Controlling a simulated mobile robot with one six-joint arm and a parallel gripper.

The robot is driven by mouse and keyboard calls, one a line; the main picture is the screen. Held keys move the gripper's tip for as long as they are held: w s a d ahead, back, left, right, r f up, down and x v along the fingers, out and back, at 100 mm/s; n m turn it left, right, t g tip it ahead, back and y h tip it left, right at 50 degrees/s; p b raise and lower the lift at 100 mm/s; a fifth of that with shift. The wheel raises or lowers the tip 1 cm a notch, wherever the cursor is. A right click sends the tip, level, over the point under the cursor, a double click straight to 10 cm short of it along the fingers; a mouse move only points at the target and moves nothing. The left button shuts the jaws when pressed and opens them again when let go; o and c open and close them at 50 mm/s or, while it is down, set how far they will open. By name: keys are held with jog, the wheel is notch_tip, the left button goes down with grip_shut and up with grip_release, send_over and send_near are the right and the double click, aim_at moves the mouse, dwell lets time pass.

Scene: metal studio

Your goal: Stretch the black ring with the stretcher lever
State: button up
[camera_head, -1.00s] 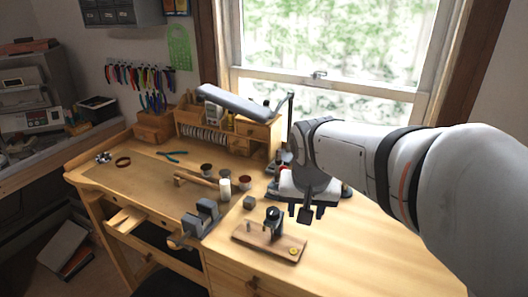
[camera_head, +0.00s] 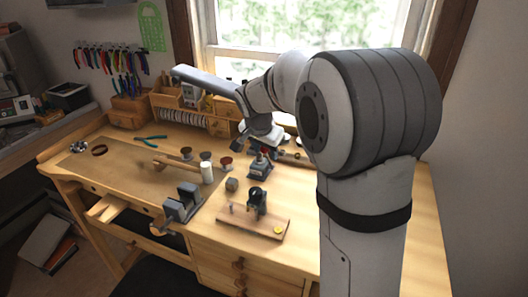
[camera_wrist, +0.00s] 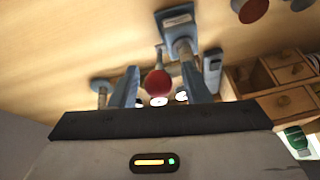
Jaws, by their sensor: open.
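A blue-grey upright tool with a red knob (camera_head: 260,169), seemingly the stretcher, stands on the bench beyond the wooden-based stand. In the wrist view its blue-grey base (camera_wrist: 178,24) shows at the top and a red ball (camera_wrist: 158,83) shows between my gripper's fingers. My gripper (camera_wrist: 160,85) is open; the fingers stand apart on either side of the ball, and I cannot tell whether either touches it. In the head view my gripper is small and partly hidden by my arm. I cannot make out the black ring with certainty.
A wooden-based stand (camera_head: 253,228) with a dark fitting is at the front. A grey vise (camera_head: 182,203), small grey block (camera_head: 231,184), white cylinder (camera_head: 207,172) and several red-topped cups stand nearby. A wooden drawer unit (camera_wrist: 280,85) is close on the right in the wrist view.

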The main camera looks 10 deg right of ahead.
jog(key=shift+x, duration=0.95)
jog(key=shift+c, duration=0.3)
